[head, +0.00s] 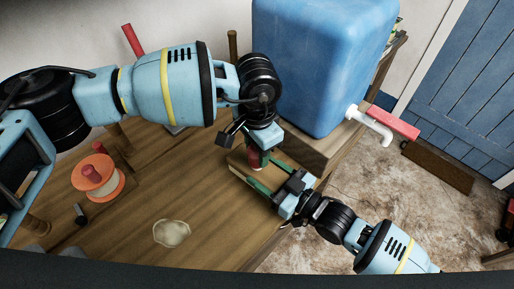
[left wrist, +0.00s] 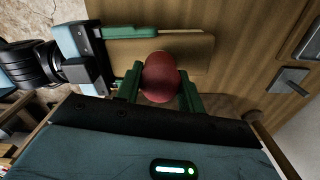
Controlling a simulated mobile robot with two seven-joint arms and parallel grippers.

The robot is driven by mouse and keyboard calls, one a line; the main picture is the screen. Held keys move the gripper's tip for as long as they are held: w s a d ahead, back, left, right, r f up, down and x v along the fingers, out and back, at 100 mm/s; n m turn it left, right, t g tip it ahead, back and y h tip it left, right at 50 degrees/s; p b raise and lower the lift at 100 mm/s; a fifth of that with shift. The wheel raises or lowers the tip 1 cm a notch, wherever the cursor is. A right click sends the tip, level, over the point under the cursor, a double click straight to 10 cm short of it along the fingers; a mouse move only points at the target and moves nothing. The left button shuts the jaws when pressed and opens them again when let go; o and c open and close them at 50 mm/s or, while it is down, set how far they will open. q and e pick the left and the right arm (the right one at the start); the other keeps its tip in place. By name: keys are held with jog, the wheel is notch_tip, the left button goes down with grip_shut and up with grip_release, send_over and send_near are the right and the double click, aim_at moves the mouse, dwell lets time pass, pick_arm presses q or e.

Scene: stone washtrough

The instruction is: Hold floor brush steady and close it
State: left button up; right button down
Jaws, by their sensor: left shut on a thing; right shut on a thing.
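A tan, flat wooden block (head: 238,160), which I take for the floor brush, sits at the table's right edge; it also shows in the left wrist view (left wrist: 190,52). A red rounded part (head: 254,158) stands over the block; in the left wrist view the red part (left wrist: 160,78) is between green fingers. My left gripper (head: 257,157) is shut on this red part from above. My right gripper (head: 266,177) comes from the lower right, shut on the tan block with green fingers along it. Whether the red part is joined to the block is hidden.
A large blue tank (head: 320,60) with a white tap (head: 374,128) stands behind my grippers. An orange spool (head: 98,178) and a pale, flat roundish piece (head: 171,233) lie on the wooden table (head: 130,230). The table's front middle is mostly clear.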

pick_arm(q)
jog(key=o, duration=1)
jog(key=shift+c, duration=0.2)
jog(key=shift+r, duration=2.3)
jog(key=shift+c, duration=0.4)
